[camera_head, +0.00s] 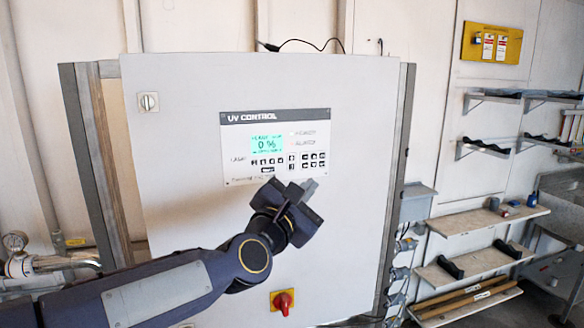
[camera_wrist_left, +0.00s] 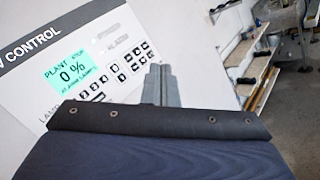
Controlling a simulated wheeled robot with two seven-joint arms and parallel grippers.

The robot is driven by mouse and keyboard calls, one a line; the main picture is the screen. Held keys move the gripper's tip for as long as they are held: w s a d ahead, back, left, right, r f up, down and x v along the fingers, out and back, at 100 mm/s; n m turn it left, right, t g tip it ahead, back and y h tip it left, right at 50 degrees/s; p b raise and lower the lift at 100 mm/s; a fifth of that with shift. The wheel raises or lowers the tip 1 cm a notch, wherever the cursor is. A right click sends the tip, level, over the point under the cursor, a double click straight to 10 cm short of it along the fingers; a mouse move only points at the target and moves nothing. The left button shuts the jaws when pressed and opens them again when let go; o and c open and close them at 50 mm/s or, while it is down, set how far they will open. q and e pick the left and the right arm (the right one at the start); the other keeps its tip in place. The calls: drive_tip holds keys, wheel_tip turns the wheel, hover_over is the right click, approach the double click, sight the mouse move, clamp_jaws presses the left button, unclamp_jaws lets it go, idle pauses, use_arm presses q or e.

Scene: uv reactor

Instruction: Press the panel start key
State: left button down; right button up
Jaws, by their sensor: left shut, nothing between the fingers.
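The UV control panel (camera_head: 240,117) is a white plate with a dark title strip on the front of a large grey-white cabinet. Its green screen (camera_head: 267,145) reads 0 %, and in the left wrist view the screen (camera_wrist_left: 80,65) seems to say plant stop. Rows of small black and white keys (camera_head: 291,160) sit below it; their labels are too small to read. My left gripper (camera_head: 308,186) is shut and empty, just below the panel's lower right part. In the left wrist view its fingertips (camera_wrist_left: 160,72) are close to the keys; contact cannot be told. My right gripper is out of view.
A red rotary switch (camera_head: 283,301) on a yellow plate is low on the cabinet. A small key switch (camera_head: 149,102) is at upper left. Shelves (camera_head: 487,221) stand at right, pipes and a gauge (camera_head: 15,242) at left. The cabinet face right of the panel is clear.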

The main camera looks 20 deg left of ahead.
sight(292, 167)
use_arm(q)
drive_tip(key=w+a+b, duration=0.1)
drive_tip(key=w+b, duration=0.1)
drive_tip(key=w+a+b, duration=0.2)
drive_tip(key=b, duration=0.1)
drive_tip(key=w+a+b, duration=0.1)
drive_tip(key=w+b, duration=0.2)
drive_tip(key=shift+a+f, duration=0.2)
drive_tip(key=shift+a, duration=0.1)
drive_tip(key=shift+w+a+r, duration=0.1)
drive_tip(key=shift+a+r, duration=0.05)
idle(1.7)
drive_tip(key=shift+w+a+b, duration=0.1)
drive_tip(key=shift+w+b, duration=0.15)
drive_tip(key=shift+b, duration=0.3)
drive_tip(key=shift+w+a, duration=0.1)
drive_tip(key=shift+a, duration=0.05)
